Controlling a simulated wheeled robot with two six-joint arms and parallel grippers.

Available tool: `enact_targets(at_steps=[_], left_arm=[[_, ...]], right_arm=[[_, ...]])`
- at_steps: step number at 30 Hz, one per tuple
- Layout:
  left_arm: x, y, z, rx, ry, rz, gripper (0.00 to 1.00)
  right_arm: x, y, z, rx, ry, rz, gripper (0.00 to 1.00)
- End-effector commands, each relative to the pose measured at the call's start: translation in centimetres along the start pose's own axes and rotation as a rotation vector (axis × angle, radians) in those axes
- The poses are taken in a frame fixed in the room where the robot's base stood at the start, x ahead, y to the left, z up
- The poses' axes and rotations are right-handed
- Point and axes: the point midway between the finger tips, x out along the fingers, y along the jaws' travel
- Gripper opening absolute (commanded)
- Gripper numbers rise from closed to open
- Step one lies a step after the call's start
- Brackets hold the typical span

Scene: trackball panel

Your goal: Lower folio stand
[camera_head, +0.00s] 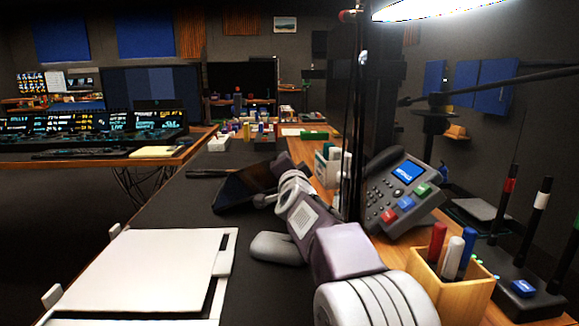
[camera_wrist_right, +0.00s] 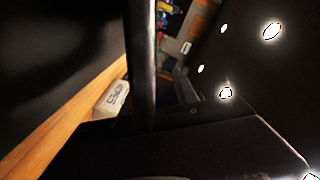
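A dark tablet-like panel (camera_head: 245,185), which looks like the folio on its stand, is tilted up on the dark desk mat in the middle of the head view. My right arm reaches in from the bottom right. Its gripper end (camera_head: 264,200) is at the panel's right side, overlapping it in the picture; I cannot tell whether they touch. The fingertips are not clear. In the right wrist view a large dark surface (camera_wrist_right: 180,150) fills the bottom, and a dark upright bar (camera_wrist_right: 142,65) stands close to the camera. My left gripper is not in view.
A white flat panel (camera_head: 145,272) lies at front left. A grey rounded object (camera_head: 278,247) is beside my right arm. A desk phone (camera_head: 400,190), a wooden pen box (camera_head: 448,285) and a thin dark pole (camera_head: 357,130) stand on the right. The mat between panels is clear.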

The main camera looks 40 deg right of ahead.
Motion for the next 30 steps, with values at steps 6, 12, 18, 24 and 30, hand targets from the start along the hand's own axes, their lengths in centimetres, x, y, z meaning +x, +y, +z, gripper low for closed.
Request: enact_targets(at_steps=[6,12,18,24,30], left_arm=[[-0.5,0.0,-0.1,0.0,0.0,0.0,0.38],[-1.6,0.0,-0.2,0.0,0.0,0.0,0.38],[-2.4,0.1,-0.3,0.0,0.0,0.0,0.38],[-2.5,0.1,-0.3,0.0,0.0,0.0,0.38],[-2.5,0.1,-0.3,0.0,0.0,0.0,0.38]], right_arm=[[-2.2,-0.2,-0.2,0.001,0.001,-0.003,0.34],[-5.9,-0.4,-0.2,0.001,-0.001,-0.003,0.34],[-8.5,-0.2,-0.1,0.0,-0.001,-0.002,0.34],[-9.1,0.0,0.0,0.0,0.0,-0.001,0.34],[-9.1,0.0,0.0,0.0,0.0,-0.001,0.34]])
